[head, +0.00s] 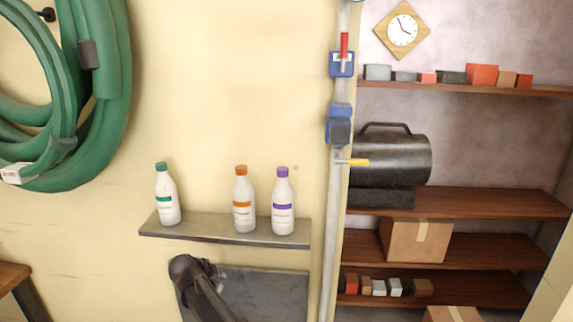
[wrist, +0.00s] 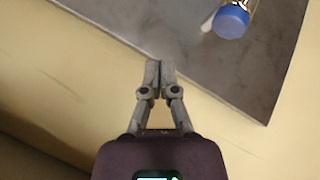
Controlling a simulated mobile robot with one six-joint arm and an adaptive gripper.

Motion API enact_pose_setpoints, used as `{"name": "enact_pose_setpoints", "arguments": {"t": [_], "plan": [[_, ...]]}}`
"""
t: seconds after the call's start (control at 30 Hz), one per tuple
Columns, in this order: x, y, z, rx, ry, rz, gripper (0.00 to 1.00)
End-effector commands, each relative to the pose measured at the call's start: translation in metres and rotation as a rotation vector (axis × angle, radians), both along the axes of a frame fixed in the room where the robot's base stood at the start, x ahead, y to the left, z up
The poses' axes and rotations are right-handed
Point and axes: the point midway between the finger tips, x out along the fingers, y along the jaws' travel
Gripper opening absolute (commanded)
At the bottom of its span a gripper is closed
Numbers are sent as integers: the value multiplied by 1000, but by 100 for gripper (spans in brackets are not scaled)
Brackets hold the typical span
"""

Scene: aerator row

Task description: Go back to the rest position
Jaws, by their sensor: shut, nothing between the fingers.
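My gripper (wrist: 159,68) shows in the wrist view with its two fingers together and nothing between them. Its tips lie over the edge of a dark grey slab (wrist: 190,50), with the cream wall around it. I cannot tell how far the tips are from the slab. In the head view part of my dark arm rises at the bottom, in front of a grey panel (head: 275,290) below the wall shelf. My fingertips cannot be made out there.
A blue-capped clear container (wrist: 232,20) is at the wrist view's upper right. In the head view a shelf (head: 200,230) bears green-capped (head: 167,195), orange-capped (head: 244,200) and purple-capped (head: 283,202) bottles. A pipe with blue valves (head: 340,125) stands right. A green hose (head: 110,110) hangs left.

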Motion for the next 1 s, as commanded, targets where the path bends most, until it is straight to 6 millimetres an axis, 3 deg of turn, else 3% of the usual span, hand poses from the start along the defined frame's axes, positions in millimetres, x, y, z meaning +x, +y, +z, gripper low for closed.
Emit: {"name": "enact_pose_setpoints", "arguments": {"t": [0.4, 0.67, 1.0], "plan": [[-15, -144, -22, 56, 194, -139, 0], [-38, -219, -33, 116, 308, -207, 0], [-81, -302, -44, 219, 444, -278, 0]]}}
